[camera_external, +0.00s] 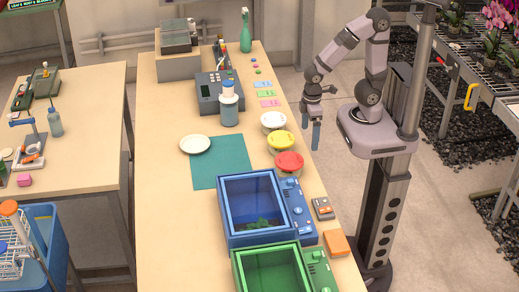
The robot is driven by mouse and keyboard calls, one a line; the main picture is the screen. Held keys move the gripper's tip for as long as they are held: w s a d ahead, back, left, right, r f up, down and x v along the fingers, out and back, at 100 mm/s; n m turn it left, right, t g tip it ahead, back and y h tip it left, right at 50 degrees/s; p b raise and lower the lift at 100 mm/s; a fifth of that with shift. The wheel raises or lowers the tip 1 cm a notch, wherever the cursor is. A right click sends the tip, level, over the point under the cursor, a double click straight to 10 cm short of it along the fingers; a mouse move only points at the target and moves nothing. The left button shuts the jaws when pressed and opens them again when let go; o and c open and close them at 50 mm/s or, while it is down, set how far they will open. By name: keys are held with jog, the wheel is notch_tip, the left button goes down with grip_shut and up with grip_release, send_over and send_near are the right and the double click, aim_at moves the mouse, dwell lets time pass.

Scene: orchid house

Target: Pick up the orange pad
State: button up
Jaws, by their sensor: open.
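The orange pad (336,243) is a small block lying on the right edge of the long bench, near the front. It sits just right of the blue and green bins and below a small grey device with orange marks. My gripper (312,122) hangs pointing down past the bench's right edge, level with the white-lidded tub. It is open and empty, far up the picture from the pad. Nothing hides the pad.
A blue bin (230,230) with green stuff inside and a green bin (240,283) stand left of the pad. The grey device (323,208) lies close above it. White-, yellow- and red-lidded tubs (289,163) line the right side. A teal mat (221,172) lies mid-bench.

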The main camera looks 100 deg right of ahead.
notch_tip(320, 180, up, 5)
jog(key=w+a+n+h, duration=0.1)
jog(key=w+a+n, duration=0.1)
jog(key=a+n, duration=0.1)
jog(key=w+a+n+t+h+b, duration=0.1)
jog(key=w+a+n+h, duration=0.1)
jog(key=n, duration=0.4)
jog(key=w+a+f+n+h+b, duration=0.1)
jog(key=w+a+n, duration=0.2)
jog(key=a+n, duration=0.1)
jog(key=shift+w+a+n+h, duration=0.3)
jog(key=shift+w+n, duration=0.05)
jog(key=shift+n, duration=0.15)
jog(key=a+n+t+b, duration=0.2)
jog(key=a+n+t, duration=1)
jog(key=a, duration=1.3)
jog(key=s+a+n+y+b, duration=0.1)
jog(key=s+a+n+y, duration=0.4)
jog(key=s+a+n, duration=0.7)
jog(key=m, duration=0.2)
send_near(341, 242)
jog(key=x, duration=0.3)
jog(key=shift+t, duration=0.3)
jog(key=shift+p+x, duration=1.4)
jog(key=shift+x, duration=2.1)
jog(key=shift+w+d+f, duration=0.1)
jog(key=shift+w+f, duration=0.2)
